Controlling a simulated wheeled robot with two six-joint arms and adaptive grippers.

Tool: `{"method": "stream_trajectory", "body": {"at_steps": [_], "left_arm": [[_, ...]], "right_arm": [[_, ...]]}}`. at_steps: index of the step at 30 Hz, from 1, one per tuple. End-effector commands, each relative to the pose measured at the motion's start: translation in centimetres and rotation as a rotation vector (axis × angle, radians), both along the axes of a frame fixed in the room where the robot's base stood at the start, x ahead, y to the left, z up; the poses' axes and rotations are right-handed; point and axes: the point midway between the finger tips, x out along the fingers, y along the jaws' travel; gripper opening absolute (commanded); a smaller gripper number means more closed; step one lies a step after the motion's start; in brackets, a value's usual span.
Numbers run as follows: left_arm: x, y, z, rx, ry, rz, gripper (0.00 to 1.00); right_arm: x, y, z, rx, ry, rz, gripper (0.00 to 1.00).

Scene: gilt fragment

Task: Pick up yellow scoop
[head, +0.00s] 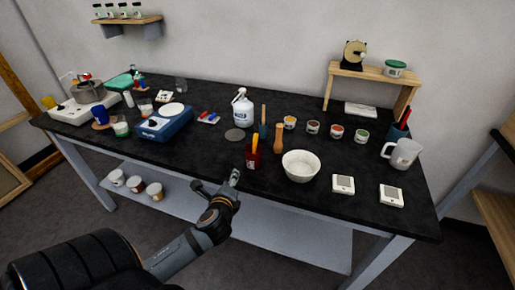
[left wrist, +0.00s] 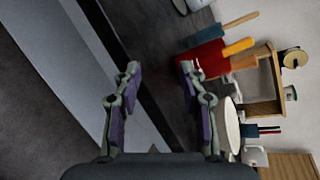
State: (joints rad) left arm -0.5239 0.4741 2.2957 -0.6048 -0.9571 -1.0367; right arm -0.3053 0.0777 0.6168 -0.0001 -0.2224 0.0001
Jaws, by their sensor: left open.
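A yellow handle, likely the yellow scoop (head: 255,144), stands in a dark red cup (head: 253,160) near the front edge of the black bench. Its lower part is hidden inside the cup. In the left wrist view the yellow handle (left wrist: 239,46) sticks out of the red cup (left wrist: 206,60), beside another orange-brown handle (left wrist: 243,63). My left gripper (head: 233,180) is open and empty, in front of the bench edge, to the left of and nearer than the cup. The cup lies beyond and right of its fingers (left wrist: 158,67) in the wrist view. My right gripper is not in view.
A white bowl (head: 301,166) stands right of the cup. Wooden-handled tools (head: 278,138) and a white bottle (head: 242,110) stand behind it. A blue device (head: 164,122) is at left. Bench surface left of the cup is clear. A lower shelf (head: 290,238) runs below.

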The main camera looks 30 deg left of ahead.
Motion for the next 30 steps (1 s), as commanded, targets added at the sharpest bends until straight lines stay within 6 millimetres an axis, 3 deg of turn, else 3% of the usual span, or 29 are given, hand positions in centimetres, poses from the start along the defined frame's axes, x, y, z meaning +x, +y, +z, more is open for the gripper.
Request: {"method": "stream_trajectory", "body": {"at_steps": [4,10,16,24,30], "left_arm": [[2.9,-0.3,4.0,0.484,0.017,-0.232,0.41],[5.1,-1.8,6.7,0.971,0.051,-0.425,0.41],[5.7,-1.9,7.0,1.041,0.058,-0.446,0.41],[9.9,-0.9,7.0,1.034,0.057,-0.443,0.41],[10.6,-0.8,6.9,1.034,0.057,-0.445,0.41]], "right_arm": [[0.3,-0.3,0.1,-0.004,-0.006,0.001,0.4],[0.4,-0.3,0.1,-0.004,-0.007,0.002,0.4],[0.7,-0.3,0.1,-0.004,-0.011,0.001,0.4],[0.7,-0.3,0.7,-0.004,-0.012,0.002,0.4],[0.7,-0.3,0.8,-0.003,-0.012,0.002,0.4]]}}
